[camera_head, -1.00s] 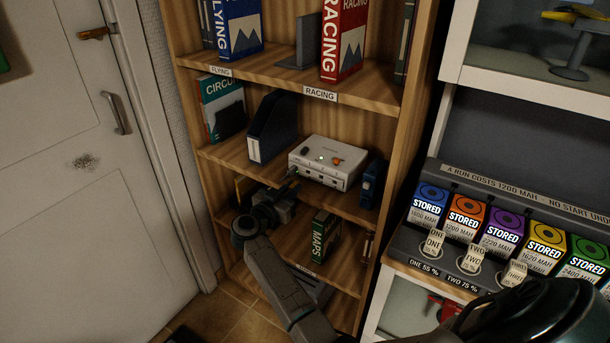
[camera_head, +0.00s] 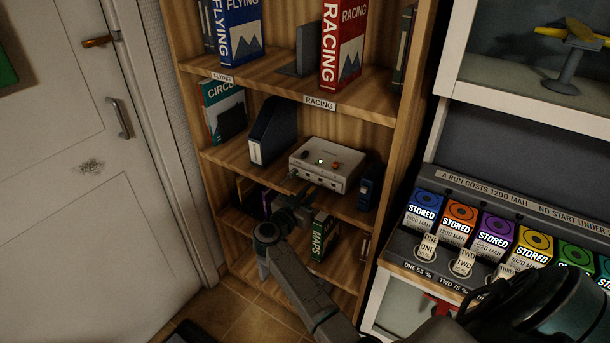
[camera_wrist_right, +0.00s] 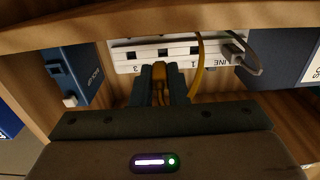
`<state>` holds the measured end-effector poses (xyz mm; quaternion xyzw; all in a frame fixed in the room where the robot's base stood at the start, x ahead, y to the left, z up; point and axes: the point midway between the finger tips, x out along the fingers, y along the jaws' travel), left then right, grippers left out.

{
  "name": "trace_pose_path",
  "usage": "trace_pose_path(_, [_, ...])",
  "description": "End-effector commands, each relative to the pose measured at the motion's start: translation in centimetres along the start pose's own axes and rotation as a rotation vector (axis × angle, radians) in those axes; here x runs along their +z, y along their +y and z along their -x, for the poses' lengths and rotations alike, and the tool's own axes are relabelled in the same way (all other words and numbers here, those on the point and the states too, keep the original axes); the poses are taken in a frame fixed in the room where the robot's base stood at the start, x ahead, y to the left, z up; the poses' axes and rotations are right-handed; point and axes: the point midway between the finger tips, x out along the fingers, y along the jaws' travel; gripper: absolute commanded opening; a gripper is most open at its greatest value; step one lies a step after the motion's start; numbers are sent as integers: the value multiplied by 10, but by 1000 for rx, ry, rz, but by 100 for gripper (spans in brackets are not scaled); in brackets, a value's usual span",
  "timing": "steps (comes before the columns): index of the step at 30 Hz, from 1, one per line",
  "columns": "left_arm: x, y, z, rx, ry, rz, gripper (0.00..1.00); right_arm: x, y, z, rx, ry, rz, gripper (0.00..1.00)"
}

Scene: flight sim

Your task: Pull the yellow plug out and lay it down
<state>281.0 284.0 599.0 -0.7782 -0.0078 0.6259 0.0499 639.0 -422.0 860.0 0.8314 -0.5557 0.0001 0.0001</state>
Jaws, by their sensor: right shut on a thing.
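My right gripper (camera_head: 300,203) is just below and in front of the box. In the wrist view it is shut on the yellow plug (camera_wrist_right: 158,70), between the marks 3 and 1. A dark socket shows just above the plug's end; the exact gap is hard to tell. A yellow cable (camera_wrist_right: 201,55) hangs beside it. My left gripper is not in view.
A grey plug (camera_wrist_right: 232,52) sits at LINE. A blue device (camera_head: 370,187) stands right of the box and a dark file holder (camera_head: 272,135) left of it. A green MAPS book (camera_head: 321,238) stands on the shelf below. A shelf edge (camera_wrist_right: 60,30) runs close to my gripper.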

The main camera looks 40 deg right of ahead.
Motion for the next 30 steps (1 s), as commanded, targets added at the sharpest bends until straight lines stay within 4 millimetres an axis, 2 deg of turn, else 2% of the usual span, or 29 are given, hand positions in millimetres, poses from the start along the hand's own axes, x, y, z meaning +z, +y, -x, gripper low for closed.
trace_pose_path(30, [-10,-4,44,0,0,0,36,-2,48,-17,-1,0,1,0])
